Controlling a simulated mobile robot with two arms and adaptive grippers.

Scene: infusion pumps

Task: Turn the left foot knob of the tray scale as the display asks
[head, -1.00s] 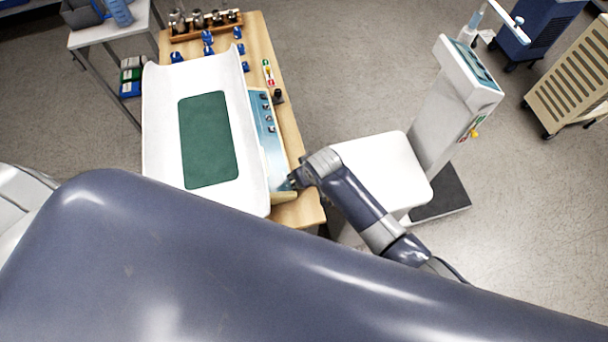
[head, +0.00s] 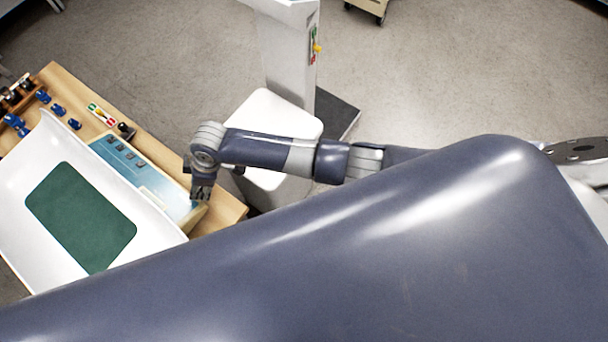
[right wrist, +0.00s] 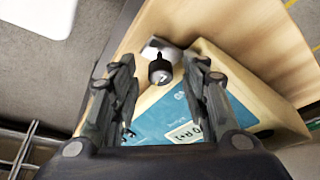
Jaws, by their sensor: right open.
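The tray scale has a white tray (head: 35,150) with a green mat (head: 80,215) and a blue front panel (head: 140,170) in the head view. My right gripper (head: 201,193) is at the panel's near end, and its surroundings are partly hidden by my arm. In the right wrist view its two fingers (right wrist: 161,84) stand open. A black foot knob (right wrist: 160,70) on a metal base shows between and beyond the fingertips, not gripped. The panel's display (right wrist: 185,134) is partly covered by a finger, and I cannot read it surely. My left gripper is out of view.
Another dark knob (head: 125,129) is at the panel's far end. The wooden table (head: 75,85) also holds several blue parts (head: 58,109) and a red, white and green piece (head: 101,114). A white seat-like platform (head: 262,118) stands close behind my right arm.

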